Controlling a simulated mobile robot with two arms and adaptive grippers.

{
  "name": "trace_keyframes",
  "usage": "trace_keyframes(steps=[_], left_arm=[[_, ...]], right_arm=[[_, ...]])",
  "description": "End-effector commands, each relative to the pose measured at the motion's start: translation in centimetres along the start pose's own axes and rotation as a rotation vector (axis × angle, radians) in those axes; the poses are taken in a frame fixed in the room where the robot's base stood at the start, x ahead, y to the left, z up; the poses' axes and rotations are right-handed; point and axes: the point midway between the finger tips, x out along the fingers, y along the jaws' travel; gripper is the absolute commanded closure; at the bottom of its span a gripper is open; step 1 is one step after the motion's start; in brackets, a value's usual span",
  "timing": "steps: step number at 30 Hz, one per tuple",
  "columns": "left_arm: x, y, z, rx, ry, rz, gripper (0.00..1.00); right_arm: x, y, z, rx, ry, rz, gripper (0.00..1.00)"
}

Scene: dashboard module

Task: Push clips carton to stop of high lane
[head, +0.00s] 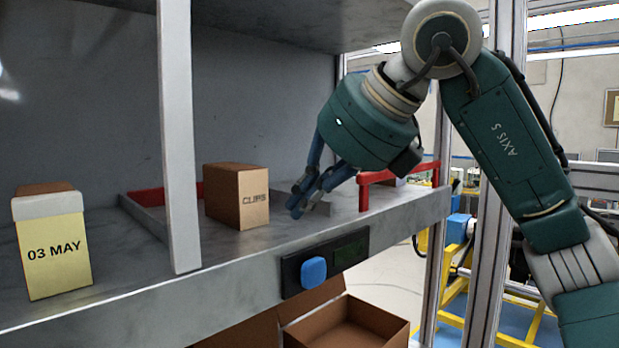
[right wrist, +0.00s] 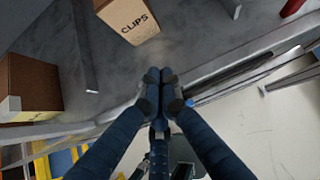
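The brown clips carton (head: 237,195) stands upright on the grey shelf (head: 125,285), its lettered face towards the front right. It also shows at the top of the right wrist view (right wrist: 130,18). My right gripper (head: 300,204) points down at the shelf just right of the carton, with a small gap between them. In the right wrist view its fingertips (right wrist: 160,88) meet with nothing between them. A red rail (head: 148,196) runs behind and left of the carton, partly hidden by a pale post. I cannot tell which part is the stop. My left gripper is not in view.
The pale post (head: 180,140) rises at the shelf front, left of the carton. A carton labelled 03 MAY (head: 53,242) stands farther left. A red bracket (head: 398,180) is at right. A blue button (head: 314,271) is on the shelf front, above an open cardboard box (head: 350,325).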

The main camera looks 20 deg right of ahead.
Motion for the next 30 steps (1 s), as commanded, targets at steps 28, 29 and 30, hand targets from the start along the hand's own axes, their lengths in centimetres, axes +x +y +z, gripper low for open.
trace_keyframes(steps=[28,29,30], left_arm=[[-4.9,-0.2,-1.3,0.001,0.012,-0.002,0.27],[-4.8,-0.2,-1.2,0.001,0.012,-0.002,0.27],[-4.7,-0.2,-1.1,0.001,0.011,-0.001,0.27]], right_arm=[[7.7,0.1,2.9,-0.001,-0.003,0.001,1.00],[7.7,0.1,2.9,-0.002,-0.003,0.001,1.00],[7.7,0.2,2.8,-0.002,-0.003,0.001,1.00]])
